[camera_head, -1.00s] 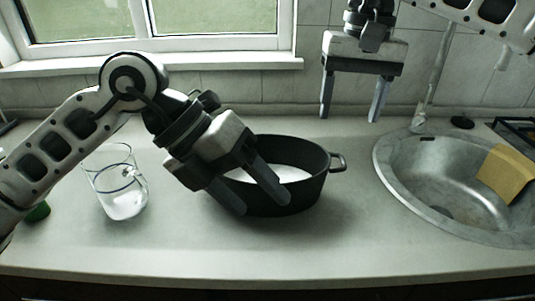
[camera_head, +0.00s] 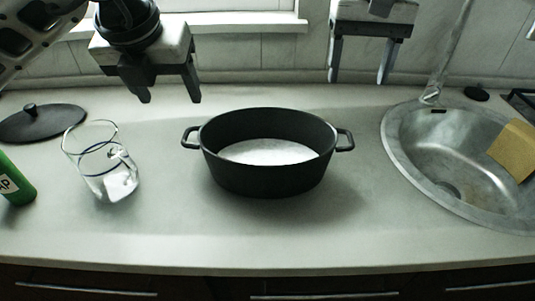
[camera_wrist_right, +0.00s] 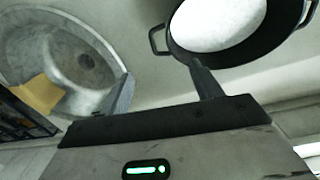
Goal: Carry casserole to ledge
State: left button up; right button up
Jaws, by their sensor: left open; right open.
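The casserole (camera_head: 266,180) is a black oval pot with a side handle at each end and a white inside. It stands upright on the counter in the middle of the head view. It also shows at the top of the right wrist view (camera_wrist_right: 285,40). My left gripper (camera_head: 170,98) is open and empty, up and to the left behind the casserole. My right gripper (camera_head: 358,78) is open and empty, up and to the right behind it. Its fingers also show in the right wrist view (camera_wrist_right: 160,92), apart from the pot. The window ledge (camera_head: 250,24) runs along the back wall.
A glass jug (camera_head: 105,175) stands left of the casserole. A black lid (camera_head: 45,124) lies behind it, and a green bottle (camera_head: 14,182) stands at the left edge. A steel sink (camera_head: 440,165) with a yellow cloth (camera_head: 515,150) is at right. The counter front is clear.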

aim_at(193, 132)
pick_arm(q)
jog(key=x, duration=1.3)
pick_arm(e)
notch_tip(193, 132, down, 13)
pick_arm(q)
grip_shut()
pick_arm(e)
grip_shut()
pick_arm(q)
jog(key=shift+w+r, duration=0.25)
jog(key=shift+r, duration=0.15)
pick_arm(e)
jog(key=shift+w+r, duration=0.3)
jog(key=shift+r, duration=0.05)
